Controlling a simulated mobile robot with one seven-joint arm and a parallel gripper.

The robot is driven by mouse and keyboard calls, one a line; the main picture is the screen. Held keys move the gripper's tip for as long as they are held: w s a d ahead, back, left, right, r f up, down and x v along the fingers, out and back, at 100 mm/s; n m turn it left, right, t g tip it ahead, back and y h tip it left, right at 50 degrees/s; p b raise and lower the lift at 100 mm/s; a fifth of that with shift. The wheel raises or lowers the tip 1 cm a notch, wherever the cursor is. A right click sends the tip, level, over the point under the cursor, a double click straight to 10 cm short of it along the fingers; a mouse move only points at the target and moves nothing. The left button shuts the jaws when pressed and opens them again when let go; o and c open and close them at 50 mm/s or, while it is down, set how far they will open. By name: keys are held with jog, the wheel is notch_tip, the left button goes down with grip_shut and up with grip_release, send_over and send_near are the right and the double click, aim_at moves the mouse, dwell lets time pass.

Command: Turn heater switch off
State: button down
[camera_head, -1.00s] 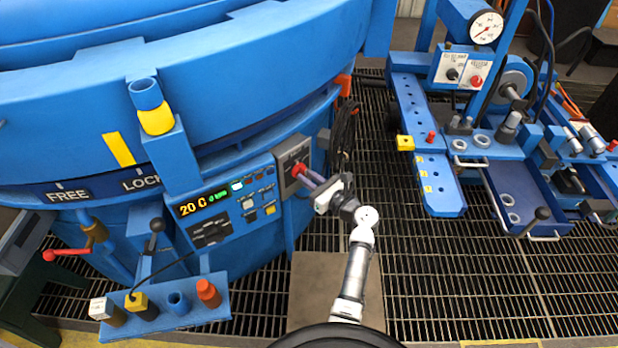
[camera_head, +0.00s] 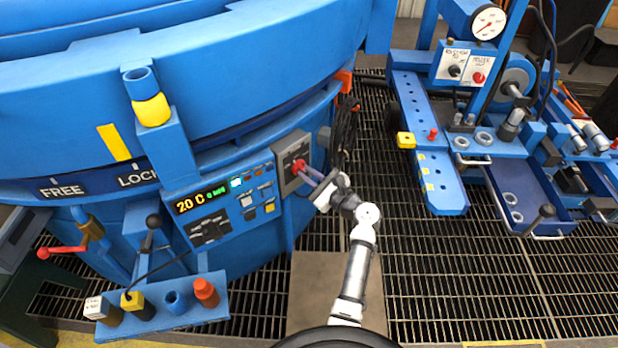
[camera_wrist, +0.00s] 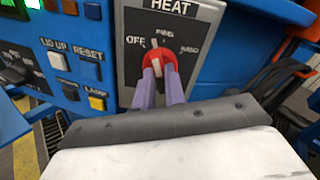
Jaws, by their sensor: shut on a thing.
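The heater switch is a red rotary knob (camera_wrist: 157,58) on a grey plate marked HEAT (camera_wrist: 172,8). In the wrist view its white pointer stands nearly upright, close to the top label and to the right of the OFF label (camera_wrist: 135,41). In the head view the red knob (camera_head: 299,168) is at the right end of the furnace panel. My gripper (camera_wrist: 161,76) has its two purple fingers shut on the knob, one on each side. In the head view my gripper (camera_head: 306,172) reaches the knob from the lower right. The fingers hide the knob's lower part.
Black cables (camera_head: 345,130) hang just right of the switch. A blue bench with a gauge (camera_head: 488,22) stands at the right.

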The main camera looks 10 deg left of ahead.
jog(key=n+b, duration=0.3)
jog(key=n, duration=0.2)
jog(key=shift+f, duration=0.1)
jog(key=shift+n, duration=0.3)
dwell(0.4)
jog(key=c, duration=1.5)
grip_release()
jog(key=shift+o, duration=0.2)
jog(key=b+v, duration=0.1)
jog(key=v, duration=1.3)
jog(key=shift+a, duration=0.1)
